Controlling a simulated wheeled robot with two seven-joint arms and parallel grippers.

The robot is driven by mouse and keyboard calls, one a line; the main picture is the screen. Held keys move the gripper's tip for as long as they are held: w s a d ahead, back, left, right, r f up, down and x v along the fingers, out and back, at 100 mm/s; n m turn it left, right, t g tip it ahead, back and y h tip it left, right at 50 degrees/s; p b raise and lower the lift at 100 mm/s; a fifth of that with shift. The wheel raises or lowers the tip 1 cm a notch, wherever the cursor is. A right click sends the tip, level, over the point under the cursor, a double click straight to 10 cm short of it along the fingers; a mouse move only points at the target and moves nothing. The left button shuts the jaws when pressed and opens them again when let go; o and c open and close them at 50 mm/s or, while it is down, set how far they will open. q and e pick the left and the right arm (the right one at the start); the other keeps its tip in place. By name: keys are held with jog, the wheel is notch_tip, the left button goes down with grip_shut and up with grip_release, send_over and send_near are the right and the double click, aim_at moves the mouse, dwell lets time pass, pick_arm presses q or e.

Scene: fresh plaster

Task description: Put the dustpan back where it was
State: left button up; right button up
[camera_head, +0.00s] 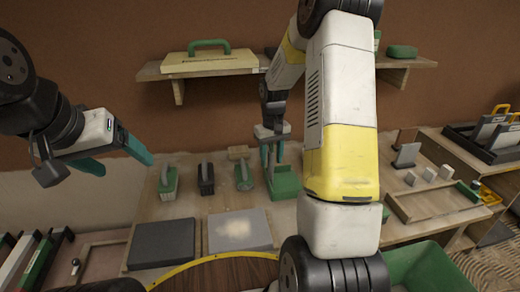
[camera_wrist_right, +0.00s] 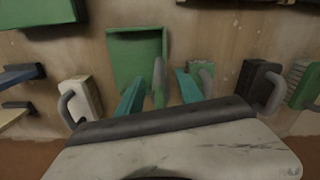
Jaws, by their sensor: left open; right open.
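The green dustpan (camera_head: 285,184) lies on the wooden workbench (camera_head: 190,205), at the right end of a row of handled tools. In the right wrist view the dustpan (camera_wrist_right: 130,58) shows its flat pan, with a grey handle pointing towards me. My right gripper (camera_head: 272,156) is at the handle's end. Its two teal fingers (camera_wrist_right: 159,95) are open, one on each side of the handle, with gaps showing. My left gripper (camera_head: 118,155) is open and empty, in the air left of the workbench. My right arm hides the bench just right of the dustpan.
Green and black handled tools (camera_head: 206,178) stand left of the dustpan. A white handled block (camera_wrist_right: 82,98) is on its other side. A dark slab (camera_head: 162,243) and a grey slab (camera_head: 240,230) lie in front. A wall shelf (camera_head: 210,66) is above; a green bin (camera_head: 430,268) is at lower right.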

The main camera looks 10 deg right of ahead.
jog(key=shift+r, duration=0.1)
notch_tip(320, 180, up, 12)
jog(key=shift+f, duration=0.1)
jog(key=s+a+r+t, duration=0.2)
jog(key=s+r, duration=0.1)
jog(key=s, duration=0.5)
jog(key=s+a+r+t+y, duration=0.1)
jog(key=s+a+r+t, duration=0.1)
jog(key=s, duration=0.6)
jog(key=s+a+r+m+t+y, duration=0.1)
jog(key=s+a+r, duration=0.3)
jog(key=s, duration=0.5)
notch_tip(320, 180, up, 2)
jog(key=shift+a+r+t, duration=0.1)
jog(key=shift+a+t, duration=0.1)
jog(key=shift+t, duration=0.4)
